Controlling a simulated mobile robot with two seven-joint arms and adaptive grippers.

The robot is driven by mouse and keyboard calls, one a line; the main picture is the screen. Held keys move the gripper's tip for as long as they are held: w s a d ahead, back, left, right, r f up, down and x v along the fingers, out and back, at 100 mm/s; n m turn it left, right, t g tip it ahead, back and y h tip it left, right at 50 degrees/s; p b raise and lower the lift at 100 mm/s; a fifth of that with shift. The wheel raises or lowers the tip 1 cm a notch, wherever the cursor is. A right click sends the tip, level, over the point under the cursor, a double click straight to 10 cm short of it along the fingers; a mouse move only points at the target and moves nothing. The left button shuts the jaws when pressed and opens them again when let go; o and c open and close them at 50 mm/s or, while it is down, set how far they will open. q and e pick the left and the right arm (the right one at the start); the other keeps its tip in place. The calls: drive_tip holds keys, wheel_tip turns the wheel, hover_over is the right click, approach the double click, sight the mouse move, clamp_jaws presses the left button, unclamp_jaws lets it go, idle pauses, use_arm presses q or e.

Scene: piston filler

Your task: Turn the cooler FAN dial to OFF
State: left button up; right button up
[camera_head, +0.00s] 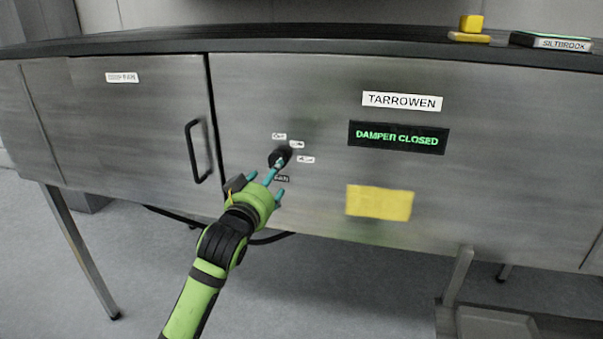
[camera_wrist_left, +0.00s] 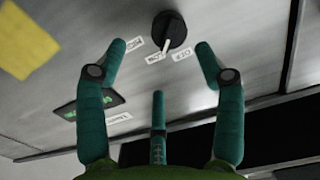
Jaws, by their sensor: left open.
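The black round FAN dial (camera_head: 279,157) is on the steel cabinet front, with three small white labels around its upper right side. It also shows in the left wrist view (camera_wrist_left: 171,30), where its white pointer lies between the middle label (camera_wrist_left: 154,57) and the label that seems to read OFF (camera_wrist_left: 182,53), nearer the middle one. My left gripper (camera_head: 275,176) is open in front of the dial. Its teal fingers (camera_wrist_left: 160,70) are spread with nothing between them; contact with the dial cannot be told. My right gripper is not in view.
A display (camera_head: 398,137) reads DAMPER CLOSED, under a TARROWEN plate (camera_head: 402,101). A blank yellow note (camera_head: 379,203) is below it. A black door handle (camera_head: 197,151) stands out left of the dial. A yellow block (camera_head: 471,24) sits on the dark top.

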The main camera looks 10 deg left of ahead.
sight(276, 162)
use_arm(q)
drive_tip(key=w, duration=0.1)
drive_tip(key=w+a+p, duration=0.1)
drive_tip(key=w, duration=0.1)
drive_tip(key=shift+w+a+r+p, duration=0.2)
drive_tip(key=shift+a+r+p, duration=0.1)
drive_tip(key=shift+a+p, duration=0.1)
drive_tip(key=shift+w+d+p, duration=0.15)
drive_tip(key=shift+w+d, duration=0.05)
drive_tip(key=shift+w, duration=0.35)
drive_tip(key=shift+w+d+p, duration=0.15)
drive_tip(key=shift+w+d, duration=0.05)
drive_tip(key=shift+w, duration=0.3)
drive_tip(key=shift+w+f, duration=0.2)
drive_tip(key=shift+w, duration=0.45)
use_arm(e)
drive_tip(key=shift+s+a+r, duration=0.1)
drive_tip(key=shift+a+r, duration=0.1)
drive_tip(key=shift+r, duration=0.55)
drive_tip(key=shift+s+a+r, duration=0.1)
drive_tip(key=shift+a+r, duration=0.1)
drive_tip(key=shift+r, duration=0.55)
use_arm(q)
drive_tip(key=c, duration=1.2)
